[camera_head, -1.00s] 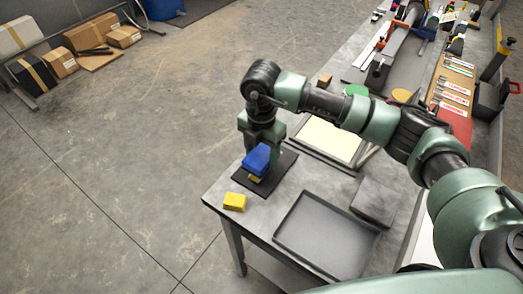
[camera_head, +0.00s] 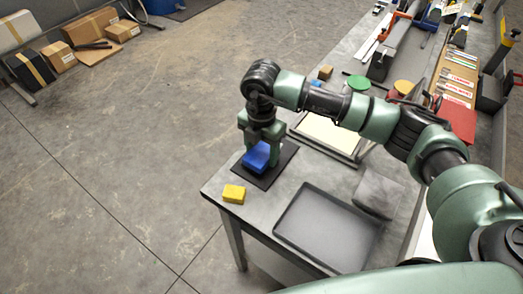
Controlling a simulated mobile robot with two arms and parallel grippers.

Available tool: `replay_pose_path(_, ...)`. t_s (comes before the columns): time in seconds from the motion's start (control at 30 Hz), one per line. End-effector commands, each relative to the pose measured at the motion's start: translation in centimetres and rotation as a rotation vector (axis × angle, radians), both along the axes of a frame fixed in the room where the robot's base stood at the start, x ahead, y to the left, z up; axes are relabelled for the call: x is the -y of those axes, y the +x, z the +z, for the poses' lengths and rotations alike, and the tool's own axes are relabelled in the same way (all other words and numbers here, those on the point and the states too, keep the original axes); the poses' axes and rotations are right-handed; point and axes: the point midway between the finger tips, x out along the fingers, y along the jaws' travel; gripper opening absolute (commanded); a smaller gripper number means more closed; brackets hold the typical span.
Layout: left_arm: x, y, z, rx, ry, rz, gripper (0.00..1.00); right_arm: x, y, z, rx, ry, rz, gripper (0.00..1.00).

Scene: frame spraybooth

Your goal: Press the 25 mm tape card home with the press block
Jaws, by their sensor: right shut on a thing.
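The blue block (camera_head: 256,156), which I take to be the press block, is between the fingers of my right gripper (camera_head: 263,145). My right gripper is shut on it and points down over the black mat (camera_head: 274,178) near the table's left corner. The block is low over the mat; whether it touches what lies under it is hidden. I cannot make out the 25 mm tape card, and the area under the block is covered. My left gripper is out of view.
A yellow block (camera_head: 233,194) lies at the table's left corner, close to the mat. An empty dark tray (camera_head: 330,232) and a grey block (camera_head: 378,194) are to the right. A pale framed panel (camera_head: 325,136) lies behind. Tools crowd the far bench.

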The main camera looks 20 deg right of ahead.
Motion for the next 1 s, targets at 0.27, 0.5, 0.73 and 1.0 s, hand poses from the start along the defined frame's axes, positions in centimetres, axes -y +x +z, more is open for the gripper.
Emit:
replay_pose_path(0.27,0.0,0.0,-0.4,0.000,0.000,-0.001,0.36,0.0,0.0,-0.5,0.001,0.001,0.000,0.25)
replay_pose_path(0.5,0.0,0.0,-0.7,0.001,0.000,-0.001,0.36,0.0,0.0,-0.8,0.001,0.001,0.000,0.25)
replay_pose_path(0.73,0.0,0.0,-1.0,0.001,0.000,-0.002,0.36,0.0,0.0,-1.2,0.000,0.000,0.000,0.25)
replay_pose_path(1.0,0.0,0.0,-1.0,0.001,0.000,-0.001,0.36,0.0,0.0,-1.2,0.000,0.000,0.000,0.25)
